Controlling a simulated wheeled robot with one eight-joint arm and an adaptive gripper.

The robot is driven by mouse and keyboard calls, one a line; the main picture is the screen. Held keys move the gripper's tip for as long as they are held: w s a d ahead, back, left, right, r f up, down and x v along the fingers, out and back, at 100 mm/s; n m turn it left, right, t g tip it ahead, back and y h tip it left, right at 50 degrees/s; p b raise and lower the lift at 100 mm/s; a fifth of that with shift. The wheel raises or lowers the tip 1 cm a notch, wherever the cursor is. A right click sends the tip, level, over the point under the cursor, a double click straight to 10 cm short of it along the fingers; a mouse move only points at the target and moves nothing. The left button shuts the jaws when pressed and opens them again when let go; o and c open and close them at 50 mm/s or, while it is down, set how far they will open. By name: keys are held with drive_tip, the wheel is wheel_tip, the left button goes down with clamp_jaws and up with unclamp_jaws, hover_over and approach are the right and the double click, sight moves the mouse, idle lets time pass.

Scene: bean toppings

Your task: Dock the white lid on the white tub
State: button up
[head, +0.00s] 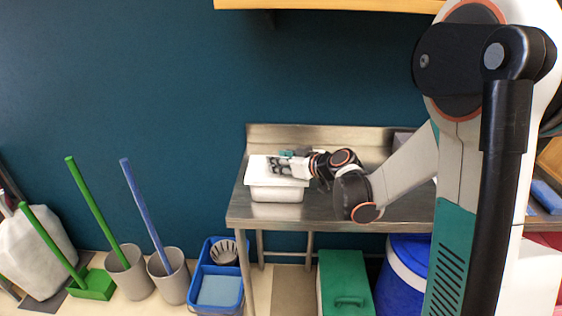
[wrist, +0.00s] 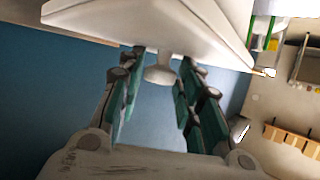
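The white tub (head: 276,194) sits upright on the left part of a steel table. My gripper (head: 281,167) reaches in from the right, lying nearly level just above the tub. The white lid (wrist: 150,22) fills the top of the wrist view, steeply tilted rather than flat. The tub is not seen in the wrist view.
The steel table (head: 330,212) has a raised back edge against the blue wall. Small items lie behind my gripper. A wooden shelf (head: 325,5) hangs above. On the floor are a blue caddy (head: 215,290), a green box (head: 346,285) and grey holders with long-handled brushes.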

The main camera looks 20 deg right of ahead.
drive_tip(key=shift+o, duration=0.2)
drive_tip(key=shift+r, duration=0.1)
drive_tip(key=shift+r+p, duration=0.45)
drive_tip(key=p+v, duration=0.3)
drive_tip(key=v, duration=0.9)
drive_tip(key=shift+f, duration=0.1)
